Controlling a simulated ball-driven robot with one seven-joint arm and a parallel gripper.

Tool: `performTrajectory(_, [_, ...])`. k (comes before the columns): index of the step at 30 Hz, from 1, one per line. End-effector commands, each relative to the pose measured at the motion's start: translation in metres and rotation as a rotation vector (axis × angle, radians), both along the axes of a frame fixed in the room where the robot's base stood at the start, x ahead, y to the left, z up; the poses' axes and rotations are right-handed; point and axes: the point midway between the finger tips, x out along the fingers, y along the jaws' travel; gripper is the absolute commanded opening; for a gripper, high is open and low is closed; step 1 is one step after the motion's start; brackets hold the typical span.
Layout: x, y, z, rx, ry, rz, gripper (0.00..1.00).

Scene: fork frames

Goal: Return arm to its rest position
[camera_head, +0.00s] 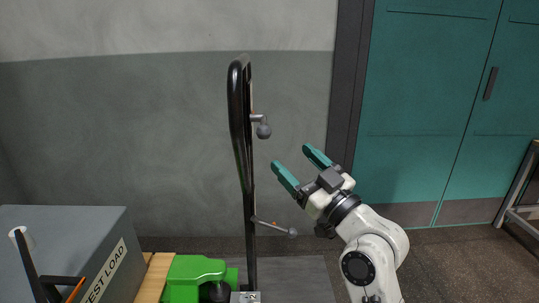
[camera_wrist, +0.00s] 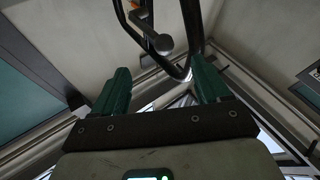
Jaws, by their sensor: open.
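My gripper (camera_head: 297,168) is at the end of my white arm, right of centre in the head view. Its two teal fingers are spread apart and point up and to the left. Nothing is between them. The fingers also show in the wrist view (camera_wrist: 160,90), one on each side, with empty space between. My arm rises from the bottom edge, bent at a dark-capped joint. The gripper is raised beside a black tubular frame (camera_head: 240,130) and looks apart from it.
The black frame carries two levers with grey knobs (camera_head: 263,131) (camera_head: 292,232) near my gripper. A grey box (camera_head: 60,240), a wooden slat (camera_head: 154,277) and a green machine (camera_head: 197,277) stand lower left. Teal doors (camera_head: 440,100) are behind at right. A metal stand (camera_head: 520,190) is at the right edge.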

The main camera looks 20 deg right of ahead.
Motion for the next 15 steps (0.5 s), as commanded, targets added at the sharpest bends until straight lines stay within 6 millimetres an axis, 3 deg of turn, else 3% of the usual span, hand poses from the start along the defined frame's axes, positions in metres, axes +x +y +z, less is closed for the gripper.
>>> performTrajectory(5, [-0.001,0.002,-0.010,0.000,0.028,0.003,0.75])
performTrajectory(8, [-0.005,0.008,-0.042,-0.002,0.125,0.010,0.75])
performTrajectory(11, [-0.019,0.015,-0.097,-0.004,0.297,0.016,0.75])
performTrajectory(15, [-0.056,0.022,-0.187,-0.008,0.596,0.009,0.75])
